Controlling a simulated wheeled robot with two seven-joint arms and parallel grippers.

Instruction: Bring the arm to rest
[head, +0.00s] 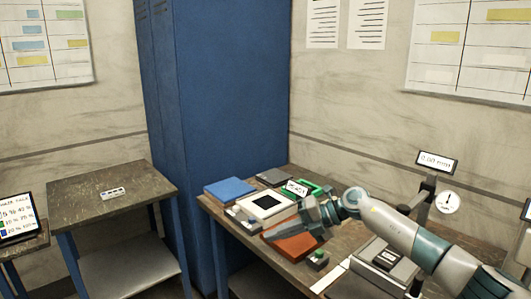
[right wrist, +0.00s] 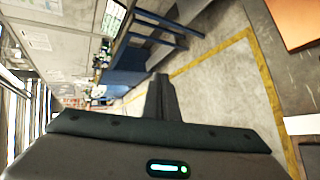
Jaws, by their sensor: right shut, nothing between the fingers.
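My right arm reaches in from the right in the head view, over the workbench (head: 225,225). Its gripper (head: 309,214) is above or beside the orange-brown mat (head: 292,246); I cannot tell the height or whether it touches anything. The right wrist view shows the same gripper (right wrist: 160,97) with its fingers together and nothing held. My left gripper is not in view. A stand (head: 424,200) with a display reading 0.00 mm (head: 437,162) and a round dial (head: 448,202) rises behind my right forearm, partly hidden by it.
The bench also holds a blue box (head: 229,190), a white plate with a black square (head: 266,203), a green-edged item (head: 316,188), a small sign (head: 296,188) and a small grey block (head: 318,260). A side table (head: 110,190) stands left, mostly bare. A tall blue cabinet (head: 230,90) stands behind.

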